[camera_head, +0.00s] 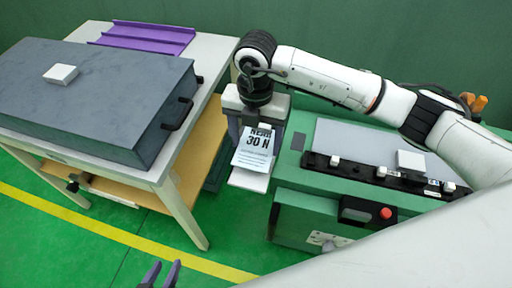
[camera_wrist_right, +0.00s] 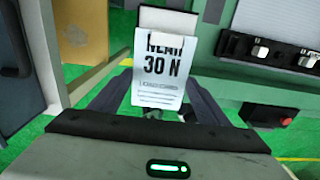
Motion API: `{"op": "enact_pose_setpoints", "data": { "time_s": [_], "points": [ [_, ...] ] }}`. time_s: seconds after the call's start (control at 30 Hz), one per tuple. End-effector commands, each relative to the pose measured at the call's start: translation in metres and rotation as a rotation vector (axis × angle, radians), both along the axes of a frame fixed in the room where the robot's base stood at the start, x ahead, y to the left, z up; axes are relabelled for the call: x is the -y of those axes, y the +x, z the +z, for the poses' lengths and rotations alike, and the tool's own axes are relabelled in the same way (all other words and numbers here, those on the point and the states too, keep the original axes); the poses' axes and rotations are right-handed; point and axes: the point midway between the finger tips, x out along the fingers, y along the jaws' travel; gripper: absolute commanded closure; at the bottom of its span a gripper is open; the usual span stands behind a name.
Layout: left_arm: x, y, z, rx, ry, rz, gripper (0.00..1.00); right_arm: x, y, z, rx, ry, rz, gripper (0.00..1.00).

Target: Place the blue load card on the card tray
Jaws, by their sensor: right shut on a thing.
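The pale blue load card (camera_head: 254,149) has dark print reading "30 N" and hangs at my right gripper (camera_head: 257,128), above the floor between the table and the green machine. The card also shows between the fingers in the right wrist view (camera_wrist_right: 160,72). My right gripper is shut on it. A white piece (camera_head: 248,180) shows just beyond the card's lower edge; I cannot tell whether it is joined to the card. A purple ridged tray (camera_head: 145,38) lies at the back of the left table. My left gripper (camera_head: 161,274) shows only its fingertips at the bottom edge, apart and empty.
A large grey case (camera_head: 90,95) with a small white block (camera_head: 61,74) on it fills much of the white table (camera_head: 214,60). The green machine (camera_head: 290,180) carries a black clip rail (camera_head: 375,174) and a red button (camera_head: 386,213). Green floor lies between.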

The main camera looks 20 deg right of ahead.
Motion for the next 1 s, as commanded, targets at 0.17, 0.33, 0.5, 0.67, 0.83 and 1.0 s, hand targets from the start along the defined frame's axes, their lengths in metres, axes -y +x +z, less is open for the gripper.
{"op": "enact_pose_setpoints", "data": {
  "time_s": [0.17, 0.33, 0.5, 0.67, 0.83, 1.0],
  "points": [
    [0.0, -0.002, -0.001, -0.003, -0.001, 0.001, 0.69, 0.0, -0.001, -0.025, -0.004, -0.001, 0.001, 0.52],
    [-0.001, -0.002, -0.001, -0.004, 0.0, 0.002, 0.69, 0.0, 0.0, -0.035, -0.001, -0.001, 0.002, 0.52],
    [-0.001, -0.002, -0.002, -0.004, 0.001, 0.003, 0.69, 0.0, 0.0, -0.035, -0.001, -0.001, 0.002, 0.52],
    [-0.001, -0.002, -0.004, -0.007, 0.002, 0.002, 0.69, 0.0, 0.0, -0.037, -0.001, -0.001, 0.002, 0.22],
    [-0.001, -0.003, -0.004, -0.008, 0.002, 0.002, 0.69, 0.0, 0.0, -0.037, -0.001, -0.001, 0.001, 0.12],
    [-0.001, -0.003, -0.003, -0.008, 0.002, 0.002, 0.69, 0.0, 0.0, -0.036, 0.0, -0.001, 0.001, 0.12]
  ]
}}
